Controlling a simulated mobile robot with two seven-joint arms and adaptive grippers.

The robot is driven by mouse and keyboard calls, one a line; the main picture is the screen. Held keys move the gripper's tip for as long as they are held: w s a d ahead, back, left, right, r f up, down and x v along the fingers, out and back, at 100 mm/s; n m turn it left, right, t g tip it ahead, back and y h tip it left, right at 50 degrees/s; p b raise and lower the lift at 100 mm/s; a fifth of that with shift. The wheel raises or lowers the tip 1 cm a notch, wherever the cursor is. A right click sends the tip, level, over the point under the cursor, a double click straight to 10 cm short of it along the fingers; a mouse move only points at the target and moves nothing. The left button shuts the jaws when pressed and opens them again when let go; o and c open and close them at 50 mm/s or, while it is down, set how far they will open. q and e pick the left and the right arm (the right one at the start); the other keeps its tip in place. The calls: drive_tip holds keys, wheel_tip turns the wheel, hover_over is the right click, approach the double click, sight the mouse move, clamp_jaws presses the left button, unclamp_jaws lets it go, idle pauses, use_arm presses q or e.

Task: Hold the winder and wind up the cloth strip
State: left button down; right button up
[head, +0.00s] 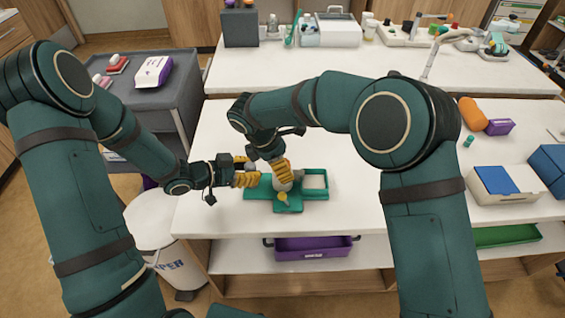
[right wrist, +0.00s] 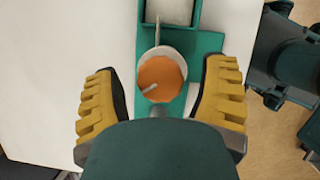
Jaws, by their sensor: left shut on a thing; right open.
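The winder shows in the right wrist view as a round orange top (right wrist: 160,82) with a small grey crank piece, above a white roll (right wrist: 178,62). It stands on a teal base (head: 258,192) on the white table. A thin pale strip (right wrist: 157,32), apparently the cloth, runs from the roll towards a teal-rimmed tray (head: 327,184). My left gripper (head: 250,179) is shut at the winder's left side; its exact grip is hidden. My right gripper (head: 282,172) points down over the winder. In the right wrist view its open fingers (right wrist: 162,75) stand either side of the orange top, apart from it.
A purple bin (head: 312,247) sits on the shelf below. An orange roll (head: 472,114), a purple box (head: 499,127) and a white box with blue top (head: 503,185) lie right. A grey cart (head: 185,84) stands left, above a white waste bin (head: 152,222). Table left of the base is clear.

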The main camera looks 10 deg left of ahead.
drive_tip(key=shift+c, duration=0.3)
drive_tip(key=c, duration=1.2)
drive_tip(key=shift+o, duration=0.2)
drive_tip(key=shift+m, duration=0.3)
drive_tip(key=m+g, duration=0.1)
drive_tip(key=m, duration=0.3)
drive_tip(key=shift+g+h, duration=0.3)
drive_tip(key=shift+g, duration=0.1)
drive_tip(key=shift+d+f+m+g, duration=0.1)
drive_tip(key=shift+m+g, duration=0.8)
drive_tip(key=shift+m, duration=1.5)
drive_tip(key=o, duration=1.2)
